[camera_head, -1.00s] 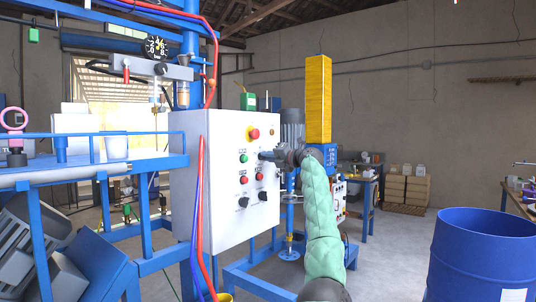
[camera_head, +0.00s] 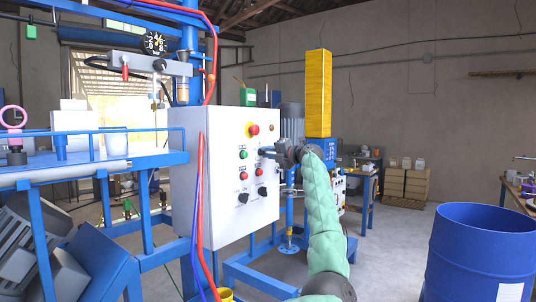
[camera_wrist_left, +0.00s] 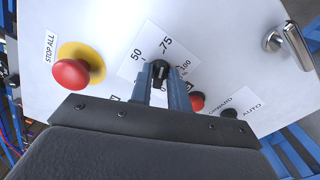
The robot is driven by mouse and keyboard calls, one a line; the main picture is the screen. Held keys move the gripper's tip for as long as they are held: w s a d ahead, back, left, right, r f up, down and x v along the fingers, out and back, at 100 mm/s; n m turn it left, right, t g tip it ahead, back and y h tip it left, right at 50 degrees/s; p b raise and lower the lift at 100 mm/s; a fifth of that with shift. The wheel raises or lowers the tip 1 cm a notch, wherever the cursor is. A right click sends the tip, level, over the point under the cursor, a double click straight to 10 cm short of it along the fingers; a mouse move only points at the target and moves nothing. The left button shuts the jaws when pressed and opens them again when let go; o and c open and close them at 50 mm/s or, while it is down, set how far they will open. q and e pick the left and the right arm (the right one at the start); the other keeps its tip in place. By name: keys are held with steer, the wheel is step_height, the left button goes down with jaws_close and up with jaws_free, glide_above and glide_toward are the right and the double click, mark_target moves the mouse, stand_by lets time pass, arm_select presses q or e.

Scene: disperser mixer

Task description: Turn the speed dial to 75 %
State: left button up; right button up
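The speed dial (camera_wrist_left: 160,67) is a black knob on a white label printed 50, 75 and 100, seen in the left wrist view. My left gripper (camera_wrist_left: 160,80) has one blue-grey finger on each side of the knob, and the knob fills the gap at the fingertips. Where its pointer stands is hard to tell. In the head view my left gripper (camera_head: 266,152) reaches the front of the white control box (camera_head: 222,215) from the right and hides the dial. My right gripper is not in view.
A red stop button on yellow (camera_wrist_left: 73,72) sits left of the dial. A red button (camera_wrist_left: 197,101) and a black FORWARD/AUTO switch (camera_wrist_left: 229,113) are close on its right. A metal door handle (camera_wrist_left: 290,43) sticks out at far right. A blue drum (camera_head: 480,255) stands at right.

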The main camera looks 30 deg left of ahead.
arm_select(q)
steer(key=shift+o, duration=1.1)
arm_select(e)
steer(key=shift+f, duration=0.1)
